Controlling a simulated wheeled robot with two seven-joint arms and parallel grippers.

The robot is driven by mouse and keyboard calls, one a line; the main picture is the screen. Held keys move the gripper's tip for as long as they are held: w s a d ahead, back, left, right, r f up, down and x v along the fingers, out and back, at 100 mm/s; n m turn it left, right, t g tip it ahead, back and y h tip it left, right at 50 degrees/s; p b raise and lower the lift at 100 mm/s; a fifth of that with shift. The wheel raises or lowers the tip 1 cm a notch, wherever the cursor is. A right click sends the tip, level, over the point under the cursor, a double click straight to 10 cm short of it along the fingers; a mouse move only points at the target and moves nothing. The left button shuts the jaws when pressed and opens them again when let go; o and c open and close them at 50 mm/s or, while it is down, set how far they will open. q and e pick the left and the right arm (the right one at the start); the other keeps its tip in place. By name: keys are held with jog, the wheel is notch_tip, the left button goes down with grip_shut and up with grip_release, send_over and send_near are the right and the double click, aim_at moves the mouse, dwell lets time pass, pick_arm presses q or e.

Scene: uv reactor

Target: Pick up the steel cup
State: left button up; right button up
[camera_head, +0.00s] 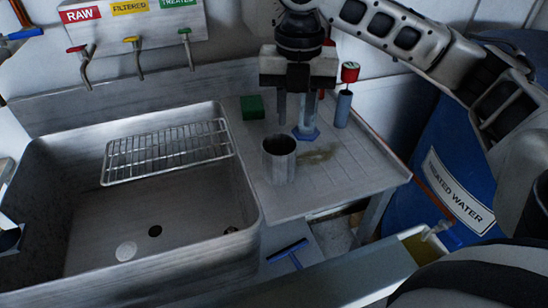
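The steel cup (279,160) stands upright on the ribbed steel drainboard (350,182), just right of the sink basin. My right gripper (296,112) hangs above and behind it in the picture, with its fingers pointing down. The two fingers are apart with a gap between them, and the gripper is open. The cup is outside the fingers, and I see no contact with it. My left gripper does not show clearly in this view.
A green block (252,107), a blue-based clear cylinder (306,131) and a red-topped blue item (343,108) stand near the gripper. A wire rack (168,150) spans the sink (90,215). Taps line the wall. A blue treated water barrel (440,165) stands right.

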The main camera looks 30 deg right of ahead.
aim_at(294, 148)
notch_tip(294, 148, down, 7)
jog(key=shift+s+r+b, duration=0.1)
jog(key=shift+b, duration=0.2)
jog(key=shift+w+d+f, duration=0.15)
jog(key=shift+d+f, duration=0.05)
jog(key=shift+f, duration=1.15)
jog(key=shift+w+d+f, duration=0.1)
jog(key=shift+d+f, duration=0.05)
jog(key=shift+f, duration=1.2)
grip_shut()
